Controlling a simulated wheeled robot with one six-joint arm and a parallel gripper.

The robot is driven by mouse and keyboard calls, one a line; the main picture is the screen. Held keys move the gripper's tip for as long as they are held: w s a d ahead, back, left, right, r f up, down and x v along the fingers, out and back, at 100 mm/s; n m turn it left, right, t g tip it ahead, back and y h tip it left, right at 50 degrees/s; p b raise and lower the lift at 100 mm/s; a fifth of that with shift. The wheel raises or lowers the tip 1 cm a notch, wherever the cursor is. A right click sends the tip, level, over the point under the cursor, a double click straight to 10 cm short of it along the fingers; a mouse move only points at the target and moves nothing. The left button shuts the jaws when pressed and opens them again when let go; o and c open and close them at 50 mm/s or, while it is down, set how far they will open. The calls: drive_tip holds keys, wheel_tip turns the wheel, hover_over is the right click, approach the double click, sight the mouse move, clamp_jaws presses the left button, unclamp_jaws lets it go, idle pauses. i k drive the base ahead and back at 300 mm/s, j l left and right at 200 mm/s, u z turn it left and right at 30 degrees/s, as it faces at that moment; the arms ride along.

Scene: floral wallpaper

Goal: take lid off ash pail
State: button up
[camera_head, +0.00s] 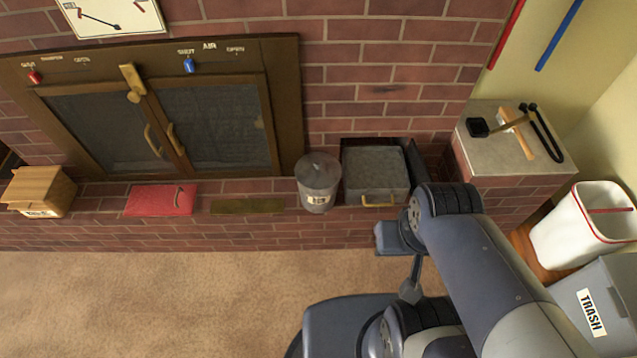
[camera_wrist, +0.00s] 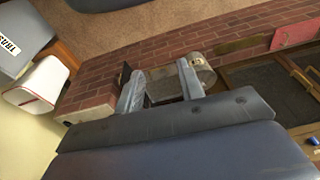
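The ash pail (camera_head: 316,196) is a small grey metal cylinder with a pale label, upright on the brick hearth ledge. Its round grey lid (camera_head: 318,170) sits on top. In the wrist view the pail (camera_wrist: 204,72) is just beyond my right-hand finger, which partly covers it. My gripper (camera_wrist: 160,68) is open and empty, its two fingers spread apart. The grey ash drawer shows between and beyond them. The fingers do not touch the pail as far as I can see. In the head view my arm is right of the pail, and its fingers cannot be made out clearly.
The pulled-out ash drawer (camera_head: 375,172) with a brass handle stands right beside the pail. A red packet (camera_head: 161,200) and a wooden box (camera_head: 40,191) lie left on the ledge. Tools rest on the right block (camera_head: 492,146). A trash bin (camera_head: 600,305) and white bin (camera_head: 570,230) stand right.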

sight(317, 171)
drive_tip(key=i+j, duration=0.65)
drive_tip(key=i, duration=0.25)
